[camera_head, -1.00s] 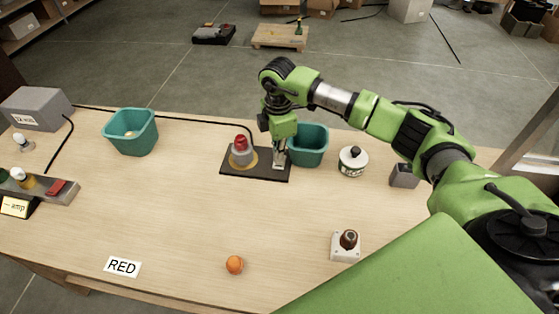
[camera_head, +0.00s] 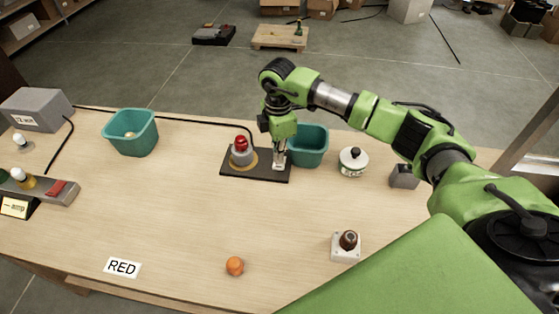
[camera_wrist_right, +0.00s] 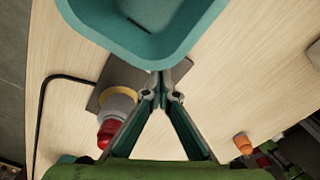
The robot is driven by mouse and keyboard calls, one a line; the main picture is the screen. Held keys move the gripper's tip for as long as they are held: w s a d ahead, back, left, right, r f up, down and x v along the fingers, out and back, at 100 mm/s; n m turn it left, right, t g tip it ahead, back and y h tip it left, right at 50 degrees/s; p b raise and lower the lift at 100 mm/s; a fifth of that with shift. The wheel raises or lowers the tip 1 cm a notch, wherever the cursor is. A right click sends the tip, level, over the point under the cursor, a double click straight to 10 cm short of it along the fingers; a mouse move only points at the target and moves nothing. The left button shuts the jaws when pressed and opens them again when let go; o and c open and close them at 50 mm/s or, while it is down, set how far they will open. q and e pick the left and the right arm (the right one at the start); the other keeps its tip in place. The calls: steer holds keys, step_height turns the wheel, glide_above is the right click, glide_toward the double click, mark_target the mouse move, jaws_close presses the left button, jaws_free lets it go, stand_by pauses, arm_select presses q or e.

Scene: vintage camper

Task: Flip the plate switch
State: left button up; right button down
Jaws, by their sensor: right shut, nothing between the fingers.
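A dark plate (camera_head: 236,174) lies on the wooden table and carries a red lamp (camera_head: 241,143) on a grey base with a tan ring. My right gripper (camera_head: 279,166) is shut and empty, pointing down over the right end of the plate. Any switch on the plate there is hidden behind the fingers, and I cannot tell whether they touch it. In the right wrist view the closed fingertips (camera_wrist_right: 162,88) meet over the edge of the dark plate (camera_wrist_right: 122,72), with the red lamp (camera_wrist_right: 106,133) to their left. My left gripper is not in view.
A teal bin (camera_head: 309,145) stands just beside my right gripper. Another teal bin (camera_head: 133,134) is at the left. The table's middle is clear.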

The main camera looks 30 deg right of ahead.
mark_target(279, 166)
steer(key=shift+f+b, duration=0.7)
steer(key=shift+f, duration=0.45)
stand_by(0.4)
steer(key=shift+r+p, duration=2.65)
steer(key=shift+r, duration=0.95)
steer(key=shift+f, duration=0.1)
